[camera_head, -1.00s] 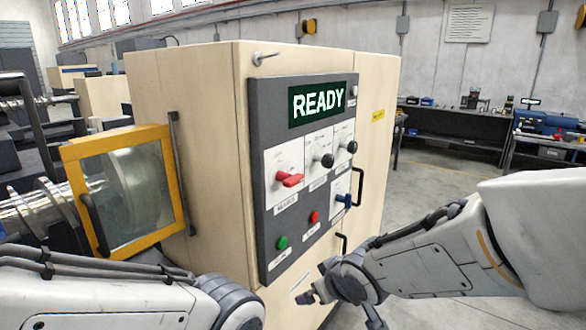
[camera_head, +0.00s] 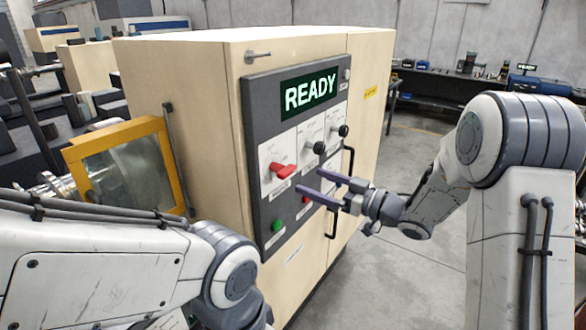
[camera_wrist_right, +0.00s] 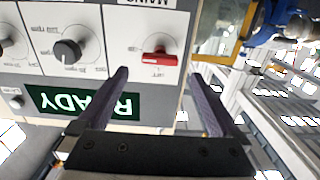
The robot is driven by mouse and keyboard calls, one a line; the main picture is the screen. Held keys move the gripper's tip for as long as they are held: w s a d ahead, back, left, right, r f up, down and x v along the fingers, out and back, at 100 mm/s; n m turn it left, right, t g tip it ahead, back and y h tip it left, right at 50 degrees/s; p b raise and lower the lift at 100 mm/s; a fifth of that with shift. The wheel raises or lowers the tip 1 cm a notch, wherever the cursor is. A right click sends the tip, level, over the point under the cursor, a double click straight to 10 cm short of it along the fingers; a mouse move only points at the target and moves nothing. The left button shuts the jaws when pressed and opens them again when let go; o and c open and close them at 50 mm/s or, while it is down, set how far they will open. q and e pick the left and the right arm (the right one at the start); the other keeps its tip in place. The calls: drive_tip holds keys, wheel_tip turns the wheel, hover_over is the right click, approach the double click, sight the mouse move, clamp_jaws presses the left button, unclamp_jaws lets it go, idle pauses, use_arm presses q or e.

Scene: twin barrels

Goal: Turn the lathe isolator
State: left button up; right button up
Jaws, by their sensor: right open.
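The red lever-shaped knob (camera_head: 284,171) sits on a white plate at the left of the upper row on the machine's dark control panel. It also shows in the right wrist view (camera_wrist_right: 158,59), between and beyond my fingertips, with the view turned upside down. I take it for the isolator; its label is only partly readable. My right gripper (camera_head: 310,182) is open and empty, its two long fingers pointing at the panel from the right, apart from the red knob. My left arm comes in at lower left, but its gripper is out of view.
Two black knobs (camera_head: 319,147) sit right of the red one. A green button (camera_head: 277,226) and a red button (camera_head: 305,200) are below. The screen (camera_head: 310,92) reads READY. A yellow-framed guard (camera_head: 122,160) stands left of the cabinet. Floor at right is clear.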

sight(291, 173)
drive_tip(key=p+x, duration=0.2)
drive_tip(key=x, duration=0.4)
drive_tip(key=shift+r, duration=0.15)
drive_tip(key=shift+w+a, duration=0.35)
drive_tip(key=shift+a, duration=0.05)
